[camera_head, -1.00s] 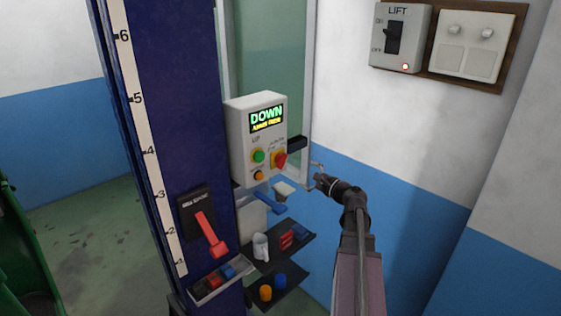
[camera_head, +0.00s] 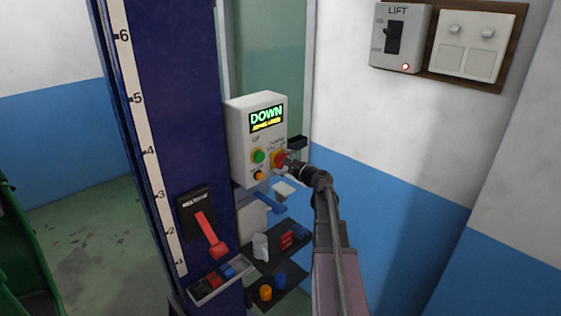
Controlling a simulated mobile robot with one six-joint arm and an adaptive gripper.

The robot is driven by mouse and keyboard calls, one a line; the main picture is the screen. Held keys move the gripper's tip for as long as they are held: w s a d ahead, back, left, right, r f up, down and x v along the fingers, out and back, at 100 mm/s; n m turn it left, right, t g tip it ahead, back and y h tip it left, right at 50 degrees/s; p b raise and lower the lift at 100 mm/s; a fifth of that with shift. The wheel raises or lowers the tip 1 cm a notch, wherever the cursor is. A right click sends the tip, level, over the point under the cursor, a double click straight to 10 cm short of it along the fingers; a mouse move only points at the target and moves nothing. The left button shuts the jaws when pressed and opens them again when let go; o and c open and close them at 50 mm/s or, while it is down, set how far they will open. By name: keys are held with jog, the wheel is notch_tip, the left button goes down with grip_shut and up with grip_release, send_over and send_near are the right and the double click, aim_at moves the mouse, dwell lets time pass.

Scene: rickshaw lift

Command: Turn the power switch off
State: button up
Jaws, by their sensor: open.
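A white control box (camera_head: 241,143) on the blue column has a display reading DOWN. It carries a green button (camera_head: 258,156), an orange button (camera_head: 258,175) and a red rotary knob (camera_head: 279,157). The small label above the red knob is too blurred to read. My gripper (camera_head: 284,163) is open at the red knob, from the right, and partly covers it; I cannot tell whether they touch.
The blue column (camera_head: 178,105) has a height scale and a red lever (camera_head: 210,236). Below the box are a blue handle (camera_head: 268,202) and dark shelves (camera_head: 297,253) with small items. A black bar (camera_head: 298,142) juts out beside the box. Open wall lies to the right.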

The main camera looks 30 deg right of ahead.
jog(key=shift+w+a, duration=0.1)
jog(key=shift+w, duration=0.2)
jog(key=c, duration=0.8)
jog(key=shift+c, duration=0.2)
